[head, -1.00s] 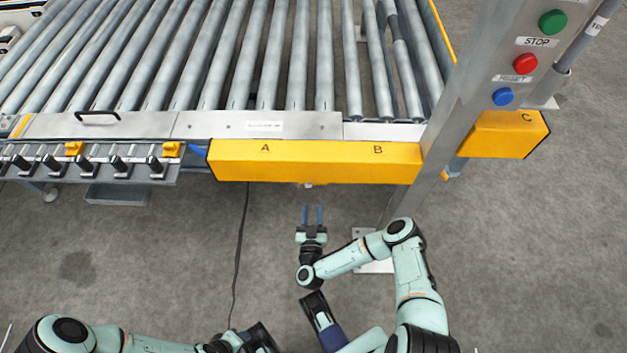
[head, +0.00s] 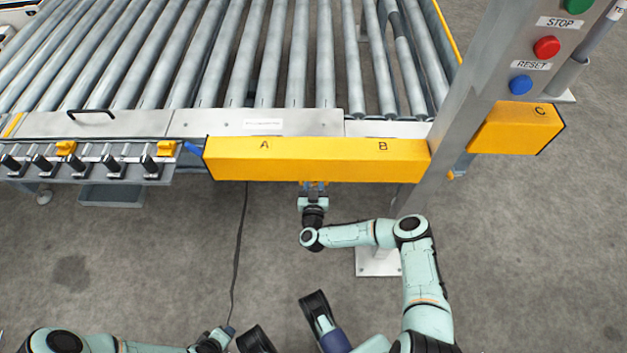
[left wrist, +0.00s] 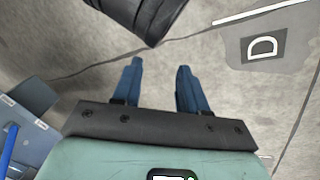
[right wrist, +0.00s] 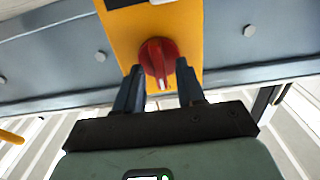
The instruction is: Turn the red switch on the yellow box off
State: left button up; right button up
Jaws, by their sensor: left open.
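The yellow box (head: 315,162), lettered A and B, hangs along the conveyor's front edge in the head view. A red rotary switch (right wrist: 158,60) on a yellow panel (right wrist: 120,40) shows in the right wrist view; the head view hides it below the box. My right gripper (right wrist: 158,72) is open, with its fingertips close to either side of the switch; contact cannot be told. In the head view my right gripper (head: 313,187) reaches up to the box's lower edge, its fingertips partly hidden. My left gripper (left wrist: 157,68) is open and empty above the floor.
A grey post (head: 465,110) with red and blue buttons stands right of the box. Another yellow box (head: 518,128), marked C, is beyond it. The roller conveyor (head: 220,60) lies behind. A black cable (head: 238,250) runs down the floor, which is otherwise mostly clear.

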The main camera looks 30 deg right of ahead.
grip_shut()
pick_arm(q)
jog(key=shift+s+d+r+p, duration=0.35)
jog(key=shift+s+r+p, duration=0.1)
jog(key=shift+s, duration=0.2)
pick_arm(e)
jog(key=shift+s+d+f+m, duration=0.1)
jog(key=shift+f+m, duration=0.1)
jog(key=shift+m, duration=4.3)
jog(key=shift+s+d+f+m, duration=0.1)
jog(key=shift+f+m, duration=0.05)
jog(key=shift+m, duration=4.35)
jog(key=shift+a, duration=0.1)
